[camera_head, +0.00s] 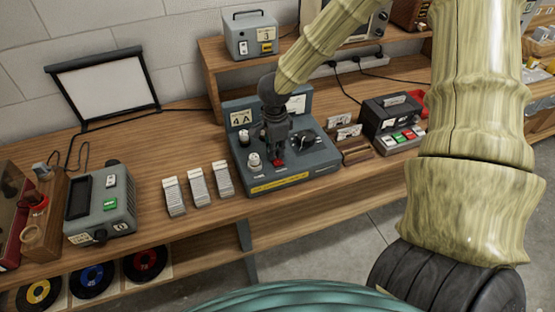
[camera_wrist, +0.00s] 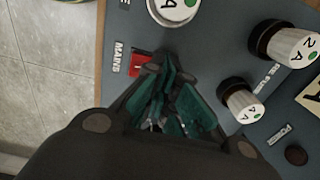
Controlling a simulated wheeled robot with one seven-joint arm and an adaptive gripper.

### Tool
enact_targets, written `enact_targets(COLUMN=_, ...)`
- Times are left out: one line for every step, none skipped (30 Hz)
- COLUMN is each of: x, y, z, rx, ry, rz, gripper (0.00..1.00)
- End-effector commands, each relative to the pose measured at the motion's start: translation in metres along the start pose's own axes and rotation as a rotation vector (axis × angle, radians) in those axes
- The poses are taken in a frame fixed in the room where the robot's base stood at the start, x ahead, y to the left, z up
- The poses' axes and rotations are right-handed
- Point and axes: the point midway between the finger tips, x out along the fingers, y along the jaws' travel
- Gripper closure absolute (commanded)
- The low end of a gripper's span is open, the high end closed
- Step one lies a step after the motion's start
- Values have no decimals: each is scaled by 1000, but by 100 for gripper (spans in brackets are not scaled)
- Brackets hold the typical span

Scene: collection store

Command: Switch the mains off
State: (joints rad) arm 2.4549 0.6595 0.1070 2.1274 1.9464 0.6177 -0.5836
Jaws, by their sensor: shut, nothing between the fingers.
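The blue-grey control unit (camera_head: 232,150) with a "4A" card stands on the wooden bench. Its small red mains switch (camera_head: 278,163) is on the sloping top panel, just below my gripper (camera_head: 277,148). In the wrist view the red switch (camera_wrist: 137,66) carries a white mark and sits beside the printed word "MAINS" (camera_wrist: 118,60). My gripper (camera_wrist: 163,65) is shut and empty, with its dark green fingertips right beside the switch, covering part of it. I cannot tell whether they touch it, or which way the switch is tipped.
White-topped knobs (camera_wrist: 240,105) stand close to my fingers on the panel. Three white card stacks (camera_head: 198,187) and a grey meter box (camera_head: 105,205) are to the left. A black box with coloured buttons (camera_head: 392,120) is to the right. The bench's front strip is mostly clear.

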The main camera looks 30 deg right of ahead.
Motion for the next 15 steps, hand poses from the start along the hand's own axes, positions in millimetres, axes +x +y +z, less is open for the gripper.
enact_targets(x=-3, y=0, z=0, rx=0, ry=0, rz=0, gripper=100)
enact_targets(x=-4, y=0, z=0, rx=0, ry=0, rz=0, gripper=100)
enact_targets(x=-7, y=0, z=0, rx=0, ry=0, rz=0, gripper=100)
enact_targets(x=-8, y=0, z=0, rx=0, ry=0, rz=0, gripper=100)
enact_targets(x=-10, y=0, z=0, rx=0, ry=-1, rz=0, gripper=100)
enact_targets(x=-12, y=0, z=0, rx=0, ry=-1, rz=0, gripper=100)
enact_targets(x=-14, y=0, z=0, rx=0, ry=-1, rz=0, gripper=100)
enact_targets(x=-15, y=0, z=0, rx=0, ry=-1, rz=0, gripper=100)
enact_targets(x=-17, y=0, z=0, rx=0, ry=-1, rz=0, gripper=100)
enact_targets(x=-19, y=0, z=0, rx=0, ry=-1, rz=1, gripper=100)
enact_targets(x=-20, y=0, z=0, rx=0, ry=-1, rz=1, gripper=100)
enact_targets(x=-22, y=0, z=0, rx=0, ry=0, rz=1, gripper=100)
enact_targets(x=-24, y=0, z=0, rx=0, ry=0, rz=0, gripper=100)
enact_targets(x=-25, y=0, z=0, rx=0, ry=0, rz=0, gripper=100)
enact_targets(x=-27, y=0, z=0, rx=0, ry=0, rz=0, gripper=100)
